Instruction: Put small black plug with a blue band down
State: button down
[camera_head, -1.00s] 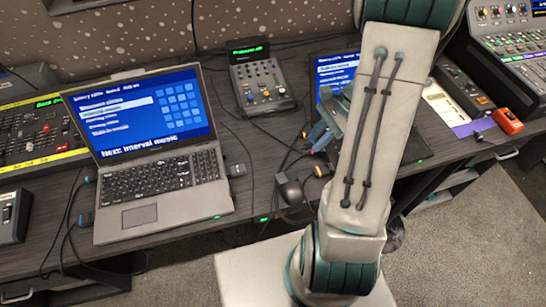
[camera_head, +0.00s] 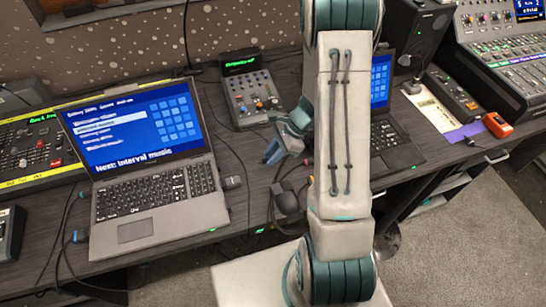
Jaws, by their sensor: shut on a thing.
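My gripper (camera_head: 272,153) is above the table, between the open left laptop and the dark laptop on the right. Its blue-grey fingers point down and to the left, and they are shut on the small black plug with a blue band. The plug itself is too small and too covered by the fingers to make out clearly. My arm stands in front of the right laptop and hides part of it.
A small fader console (camera_head: 252,98) stands behind my gripper. A dark rounded object (camera_head: 287,200) and loose cables lie near the front edge. An orange box (camera_head: 497,125) sits far right.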

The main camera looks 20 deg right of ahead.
jog(key=shift+f, duration=1.1)
jog(key=shift+f+b, duration=0.35)
jog(key=c, duration=1.3)
grip_release()
jog(key=shift+r, duration=0.1)
